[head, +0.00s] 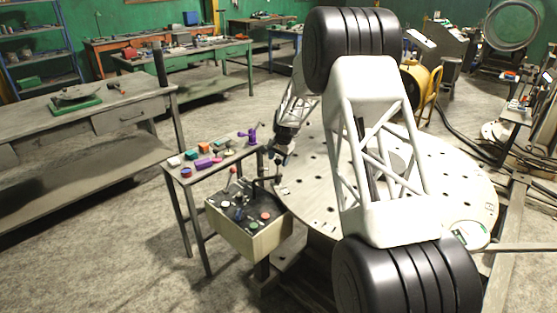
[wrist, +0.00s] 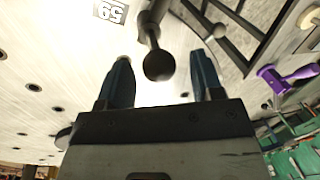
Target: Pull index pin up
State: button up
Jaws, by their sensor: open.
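The index pin appears to be the dark rod with a round black knob (wrist: 159,66) in the wrist view, beside the pale round plate. My gripper (wrist: 160,57) is open, with one blue-black finger on each side of the knob. Gaps show between knob and fingers, and I cannot tell the depth between them. In the head view my gripper (head: 283,158) is small, hanging at the left edge of the large perforated turntable (head: 320,190). The pin is too small there to make out clearly.
A control box (head: 249,240) with coloured buttons and levers stands just in front of my gripper. A small table (head: 186,182) with purple and other coloured parts is to its left.

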notch_tip(320, 180, up, 8)
jog(key=d, duration=0.1)
jog(key=shift+s+f, duration=0.25)
jog(key=shift+s, duration=0.15)
jog(key=shift+d, duration=0.1)
jog(key=s+d+r+n, duration=0.1)
jog(key=s+d+r, duration=0.2)
jog(key=s+r, duration=0.55)
jog(key=s+d+r+n, duration=0.1)
jog(key=s+d+r, duration=0.3)
jog(key=s, duration=0.8)
jog(key=s+d+r+n, duration=0.1)
jog(key=s+d+r, duration=0.1)
jog(key=s+r, duration=0.75)
jog(key=s+d+f+n+h, duration=0.1)
jog(key=s+d+f, duration=0.1)
jog(key=s, duration=1.6)
jog(key=s+d+f+n+t+h, duration=0.1)
jog(key=s+d+f+n, duration=0.1)
jog(key=s, duration=1.7)
jog(key=shift+d+n, duration=0.3)
jog(key=shift+d, duration=0.35)
